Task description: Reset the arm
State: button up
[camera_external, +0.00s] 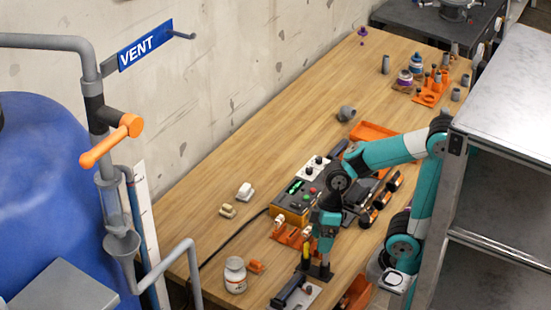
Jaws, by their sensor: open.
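My arm is teal and grey and reaches from the right over the long wooden table (215,225). The arm bends down at a grey joint above the control box (290,205). My gripper (318,273) points down near the table's front part, just above or beside a small grey plate (304,294) that bears a dark tool. A yellow-and-black upright piece shows right beside the fingers; I cannot tell whether they touch it. The gripper is open, and its fingertips are small and partly lost against the dark items.
A white jar (235,275) stands left of my gripper. An orange holder (292,236) stands behind it. Grey pipe fittings (346,113) and an orange tray (370,131) lie farther back. A metal shelf (500,130) stands close on the right. The table's left-middle is mostly clear.

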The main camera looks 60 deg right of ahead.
jog(key=shift+s+f+m, duration=0.25)
jog(key=shift+s+m, duration=0.05)
jog(key=shift+s, duration=0.7)
jog(key=shift+r, duration=0.1)
notch_tip(320, 180, up, 6)
jog(key=p, duration=0.6)
